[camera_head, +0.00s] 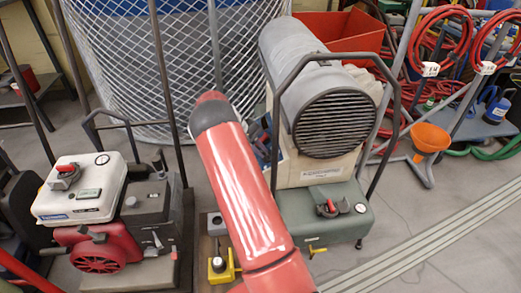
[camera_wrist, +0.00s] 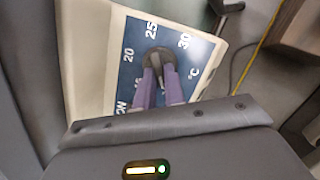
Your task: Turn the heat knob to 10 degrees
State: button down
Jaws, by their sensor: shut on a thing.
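The heat knob (camera_wrist: 157,55) is dark and round. It sits on a blue dial plate (camera_wrist: 133,42) with white marks reading 20, 25, 30, °C and ON. My gripper (camera_wrist: 159,77) has purple fingers, shut on the knob. The lower numbers are partly hidden behind the fingers, and I cannot tell where the knob points. In the head view the grey cylindrical heater (camera_head: 300,62) stands on a green tank (camera_head: 325,210). My gripper (camera_head: 258,135) is at the heater's left side, mostly hidden by my red arm, and the knob cannot be made out there.
A white and red engine unit (camera_head: 85,190) stands at left. A wire mesh cage (camera_head: 170,50) is behind. A red bin (camera_head: 340,35), hung red hoses (camera_head: 440,40) and an orange funnel (camera_head: 430,138) are at back right. The floor (camera_head: 440,215) at right is mostly clear.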

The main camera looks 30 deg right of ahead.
dwell(0.4)
jog(key=c, duration=1.5)
grip_release()
jog(key=v, duration=0.8)
jog(key=shift+a+f, duration=0.1)
